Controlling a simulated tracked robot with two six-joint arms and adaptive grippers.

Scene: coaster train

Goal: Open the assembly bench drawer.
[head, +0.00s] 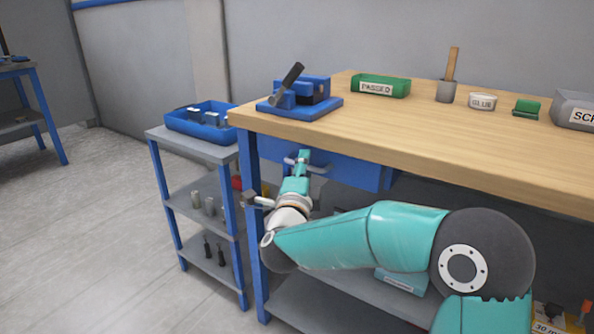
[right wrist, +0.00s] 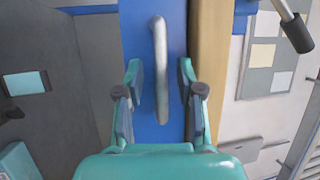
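The assembly bench (head: 440,135) has a wooden top, and its blue drawer (head: 350,170) sits under the front edge at the left end. The drawer front (right wrist: 140,128) also shows in the right wrist view, with a grey bar handle (right wrist: 160,60) on it. My right gripper (head: 303,160) is at the drawer front. In the right wrist view, its two fingers (right wrist: 160,76) are apart, one on each side of the handle, with gaps between them and the bar. The drawer looks shut, though my arm hides part of it. My left gripper is not in view.
A grey shelf cart (head: 222,153) with a blue tray (head: 188,130) stands close at the bench's left. On the bench are a blue fixture (head: 318,108), a green PASSED tray (head: 385,93), a glue tub (head: 481,106) and a grey bin (head: 572,103). The floor at left is clear.

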